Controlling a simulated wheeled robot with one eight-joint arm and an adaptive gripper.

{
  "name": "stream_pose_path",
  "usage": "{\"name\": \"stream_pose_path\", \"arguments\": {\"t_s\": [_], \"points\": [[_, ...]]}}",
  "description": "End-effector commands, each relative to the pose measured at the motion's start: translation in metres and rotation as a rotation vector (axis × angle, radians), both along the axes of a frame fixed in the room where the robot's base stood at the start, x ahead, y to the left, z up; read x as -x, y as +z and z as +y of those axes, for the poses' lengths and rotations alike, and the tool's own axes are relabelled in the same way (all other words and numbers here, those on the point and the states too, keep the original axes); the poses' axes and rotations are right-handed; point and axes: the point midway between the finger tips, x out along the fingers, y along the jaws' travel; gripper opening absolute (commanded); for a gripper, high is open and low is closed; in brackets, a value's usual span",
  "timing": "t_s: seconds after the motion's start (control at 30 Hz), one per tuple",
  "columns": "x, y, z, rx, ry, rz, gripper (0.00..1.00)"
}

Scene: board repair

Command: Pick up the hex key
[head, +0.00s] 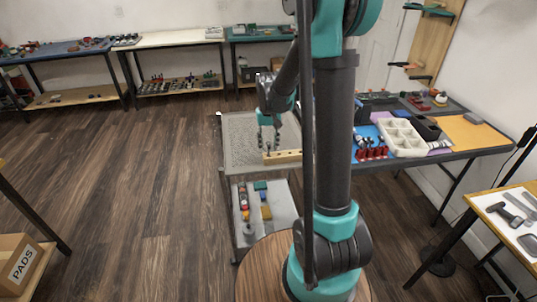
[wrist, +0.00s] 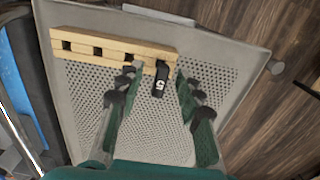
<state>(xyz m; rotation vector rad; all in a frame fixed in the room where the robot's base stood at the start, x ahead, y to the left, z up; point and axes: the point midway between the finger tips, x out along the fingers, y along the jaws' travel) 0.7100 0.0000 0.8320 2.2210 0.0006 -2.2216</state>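A black hex key (wrist: 160,82), marked with a white 5, stands at the right end of a pale wooden block (wrist: 85,45) in the wrist view. The block has several square holes and lies on a grey perforated tray top (wrist: 160,125). My gripper (wrist: 158,72) is open, with one finger to each side of the hex key. I cannot tell whether either fingertip touches it. In the head view my gripper (head: 268,140) hangs over the same tray, just above the left end of the wooden block (head: 284,157). The hex key is too small to make out there.
The tray is the top of a cart with a lower shelf (head: 283,217) holding small coloured parts. A workbench to the right carries a white compartment bin (head: 401,137) and red items (head: 370,154). Open wooden floor (head: 150,190) lies to the left.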

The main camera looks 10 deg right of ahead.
Motion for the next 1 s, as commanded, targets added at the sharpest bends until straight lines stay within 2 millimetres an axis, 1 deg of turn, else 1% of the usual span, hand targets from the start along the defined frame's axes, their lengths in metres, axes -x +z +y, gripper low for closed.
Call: {"name": "stream_pose_path", "arguments": {"t_s": [0.1,0.3,0.6,1.0], "points": [[0.0000,-0.0056,-0.0001,0.000,0.000,0.000,0.36],[0.0001,-0.0057,-0.0001,0.000,0.000,0.000,0.36],[0.0001,-0.0054,-0.0001,0.000,0.000,0.000,0.00],[0.0001,-0.0045,-0.0001,0.000,0.000,0.000,0.00]]}}
